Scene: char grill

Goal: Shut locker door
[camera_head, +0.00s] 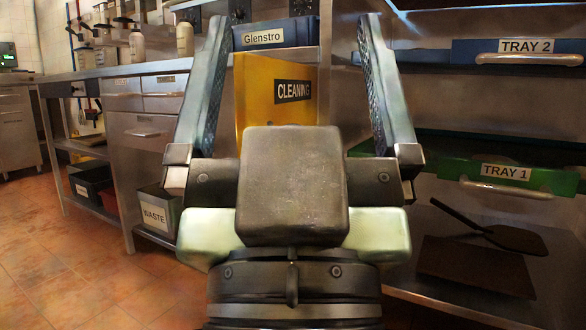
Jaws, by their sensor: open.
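My gripper (294,30) fills the middle of the view, with its two long fingers spread wide apart and pointing away from me. Nothing is between the fingertips. A yellow panel (256,95) labelled CLEANING shows between the fingers, farther off and below a blue bin. It may be the locker door, but I cannot tell for sure. Its lower part is hidden behind my gripper's body. I cannot tell whether it stands open or how far. No finger is seen to touch it.
A blue bin (300,32) labelled Glenstro sits above the yellow panel. At right are a blue TRAY 2 (470,50) and a green TRAY 1 (450,167) with metal handles. A steel counter (125,70) and WASTE bin (155,213) stand left. The tiled floor (60,270) at left is clear.

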